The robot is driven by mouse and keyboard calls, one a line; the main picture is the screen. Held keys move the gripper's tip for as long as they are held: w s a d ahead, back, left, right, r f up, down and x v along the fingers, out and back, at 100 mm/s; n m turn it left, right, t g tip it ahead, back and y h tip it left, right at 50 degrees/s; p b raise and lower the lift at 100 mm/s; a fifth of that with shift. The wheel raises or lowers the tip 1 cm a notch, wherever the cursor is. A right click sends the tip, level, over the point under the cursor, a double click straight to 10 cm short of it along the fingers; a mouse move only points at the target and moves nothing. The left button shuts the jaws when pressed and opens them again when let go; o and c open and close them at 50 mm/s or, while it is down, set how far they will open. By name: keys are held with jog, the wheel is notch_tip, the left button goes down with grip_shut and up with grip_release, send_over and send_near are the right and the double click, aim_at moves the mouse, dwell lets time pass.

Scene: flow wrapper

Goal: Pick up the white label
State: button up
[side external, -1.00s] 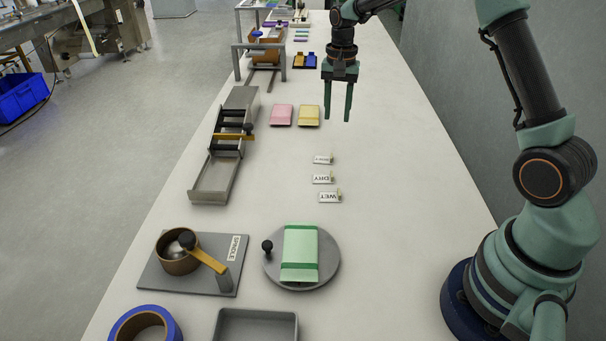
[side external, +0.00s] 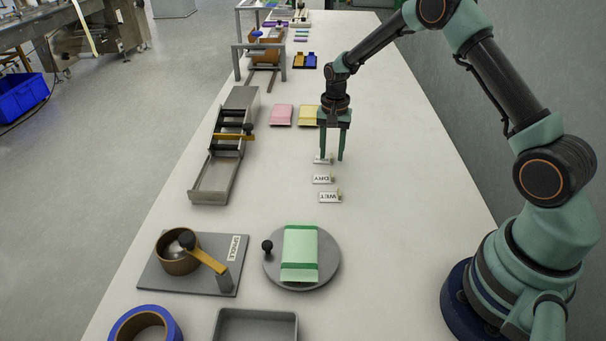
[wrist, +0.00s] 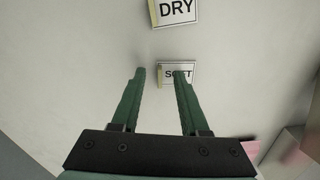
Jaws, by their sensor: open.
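Three small white labels with black print stand in a row on the table, reading SOFT (side external: 327,160), DRY (side external: 321,179) and WET (side external: 328,197). My gripper (side external: 331,158) is open and empty, pointing down at the SOFT label, the farthest of the three. In the wrist view the fingertips (wrist: 160,72) are apart, and the right finger covers part of the SOFT label (wrist: 167,68). The label sits toward the right finger, not centred between the two. The DRY label (wrist: 176,12) shows beyond it. I cannot tell the fingertips' height above the table.
A pink pack (side external: 281,115) and a yellow pack (side external: 307,115) lie behind the labels. A grey turntable (side external: 329,270) with a green pack stands nearer the camera. A metal roller chute (side external: 211,181) is at left. The table right of the labels is clear.

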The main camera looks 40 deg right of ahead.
jog(key=shift+f, duration=0.35)
grip_shut()
dwell(1.2)
